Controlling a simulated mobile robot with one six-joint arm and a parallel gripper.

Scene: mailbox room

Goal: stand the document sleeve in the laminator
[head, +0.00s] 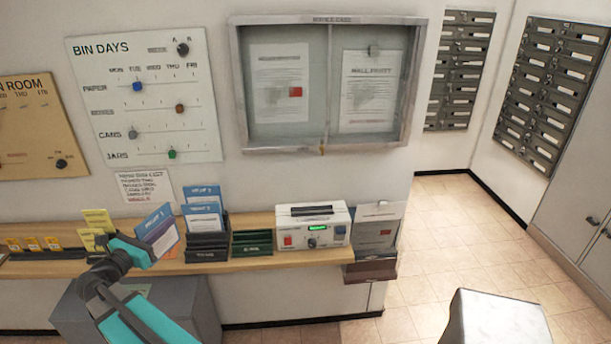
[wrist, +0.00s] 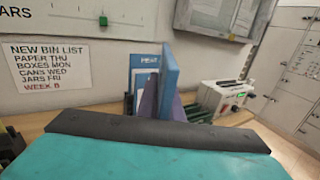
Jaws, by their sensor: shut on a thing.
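My gripper (head: 146,254) is at the left part of the wall shelf, shut on a flat upright sheet with a blue top and an orange corner, which looks like the document sleeve (head: 158,231). The sleeve is tilted in the head view; in the wrist view it shows nearly edge-on as a blue and purple slab (wrist: 171,80). The laminator (head: 318,229), a white box with a dark top slot, a red switch and a green display, stands on the shelf further right, apart from the sleeve. It also shows in the wrist view (wrist: 222,97).
Between sleeve and laminator stand a dark rack (head: 207,240) with blue-topped leaflets and a green tray (head: 251,241). A holder with a clear panel (head: 376,235) is right of the laminator. Yellow cards (head: 97,220) stand to the left. A glazed notice case (head: 325,85) hangs above.

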